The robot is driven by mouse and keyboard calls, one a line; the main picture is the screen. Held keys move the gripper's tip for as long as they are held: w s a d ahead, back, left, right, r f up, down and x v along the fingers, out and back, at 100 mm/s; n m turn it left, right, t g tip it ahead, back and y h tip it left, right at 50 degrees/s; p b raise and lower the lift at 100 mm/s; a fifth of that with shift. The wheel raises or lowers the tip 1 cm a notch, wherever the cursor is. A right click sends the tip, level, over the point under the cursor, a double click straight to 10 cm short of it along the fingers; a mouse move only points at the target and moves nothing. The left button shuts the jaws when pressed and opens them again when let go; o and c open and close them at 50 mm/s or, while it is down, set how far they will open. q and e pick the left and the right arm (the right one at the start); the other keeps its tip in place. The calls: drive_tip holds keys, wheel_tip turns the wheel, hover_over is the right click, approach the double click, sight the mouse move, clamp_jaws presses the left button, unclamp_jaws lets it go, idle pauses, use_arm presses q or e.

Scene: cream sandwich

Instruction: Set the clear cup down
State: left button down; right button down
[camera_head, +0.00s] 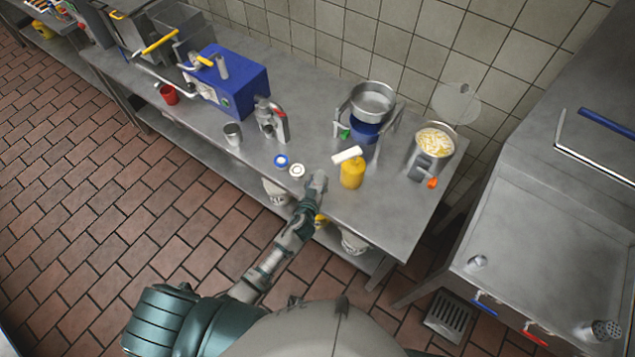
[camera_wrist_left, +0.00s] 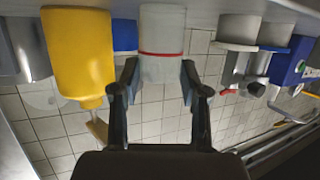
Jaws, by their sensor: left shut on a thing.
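My left gripper (camera_wrist_left: 157,82) is shut on the clear cup (camera_wrist_left: 162,45), a pale, see-through cup with a red line around it. The left wrist view is upside down, with the tabletop along its top edge. The cup's base is at or very near the tabletop; I cannot tell whether it touches. In the head view my left gripper (camera_head: 317,181) is over the front part of the steel table (camera_head: 245,175), and the cup is not clearly visible there. My right gripper is not in view.
A yellow bottle (camera_head: 352,174) stands close to the right of the gripper. The table's front right is clear.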

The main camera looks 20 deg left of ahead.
use_arm(q)
drive_tip(key=c, duration=0.6)
unclamp_jaws()
drive_tip(key=shift+a, duration=0.1)
drive_tip(key=shift+r, duration=0.1)
drive_tip(key=v, duration=1.2)
drive_tip(key=s+a+f+m+g, duration=0.15)
drive_tip(key=s+f+g, duration=0.25)
drive_tip(key=s+f, duration=0.75)
drive_tip(key=s+a+f+m+g, duration=0.15)
drive_tip(key=s+f+g, duration=0.25)
drive_tip(key=f, duration=1.5)
drive_tip(key=s+a+f+g, duration=0.2)
drive_tip(key=s+f, duration=0.2)
drive_tip(key=s, duration=0.4)
drive_tip(key=s+a+f+g, duration=0.1)
drive_tip(key=s+a+f, duration=0.1)
drive_tip(key=s+f, duration=0.3)
drive_tip(key=s+a+f+g, duration=0.2)
drive_tip(key=s+f, duration=0.2)
drive_tip(key=s, duration=0.9)
drive_tip(key=shift+a+f+g, duration=0.2)
drive_tip(key=shift+f+g, duration=0.1)
drive_tip(key=shift+f, duration=0.05)
